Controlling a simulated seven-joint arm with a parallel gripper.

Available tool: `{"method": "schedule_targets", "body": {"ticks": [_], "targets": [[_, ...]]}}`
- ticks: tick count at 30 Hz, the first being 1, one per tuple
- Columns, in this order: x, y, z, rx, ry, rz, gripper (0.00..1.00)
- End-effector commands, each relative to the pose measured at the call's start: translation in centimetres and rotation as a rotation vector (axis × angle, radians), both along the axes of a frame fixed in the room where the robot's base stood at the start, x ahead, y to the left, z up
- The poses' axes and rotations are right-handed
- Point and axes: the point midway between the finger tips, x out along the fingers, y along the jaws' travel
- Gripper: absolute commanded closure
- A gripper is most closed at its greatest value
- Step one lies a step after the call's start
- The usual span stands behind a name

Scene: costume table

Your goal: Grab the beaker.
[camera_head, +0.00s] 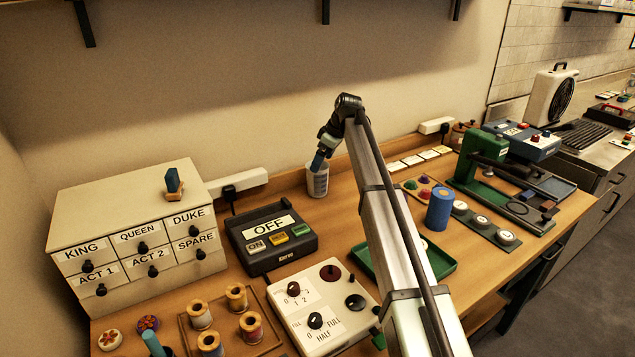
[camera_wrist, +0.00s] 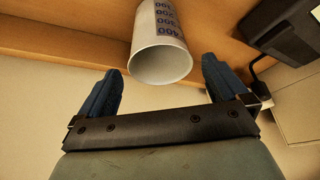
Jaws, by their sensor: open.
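The beaker (camera_head: 317,182) is white with dark markings and stands upright on the wooden table near the back wall. In the wrist view the beaker (camera_wrist: 161,55) shows its open rim and a printed scale with numbers such as 400. My gripper (camera_head: 319,160) is at the beaker's top in the head view, pointing down. In the wrist view my gripper (camera_wrist: 162,92) is open, with one blue finger on each side of the beaker's rim. No finger visibly touches the beaker, and nothing is held.
A black device with an OFF sign (camera_head: 270,238) stands left of the beaker. A white power strip (camera_head: 238,184) lies along the wall behind. A green tray (camera_head: 405,262) is in front, partly behind my arm. A blue cylinder (camera_head: 440,209) stands to the right.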

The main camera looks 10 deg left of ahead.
Motion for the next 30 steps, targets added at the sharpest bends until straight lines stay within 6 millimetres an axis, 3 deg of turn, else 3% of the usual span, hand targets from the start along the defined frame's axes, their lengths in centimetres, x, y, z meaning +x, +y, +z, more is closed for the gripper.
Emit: {"method": "schedule_targets", "body": {"ticks": [10,19,27,30], "targets": [[0.1,0.8,-2.2,-0.001,0.0,0.001,0.0],[0.4,1.9,-5.7,-0.001,0.001,0.001,0.0],[0.5,2.0,-6.2,0.0,0.0,0.001,0.0],[0.5,2.0,-6.2,0.0,0.0,0.001,0.08]]}}
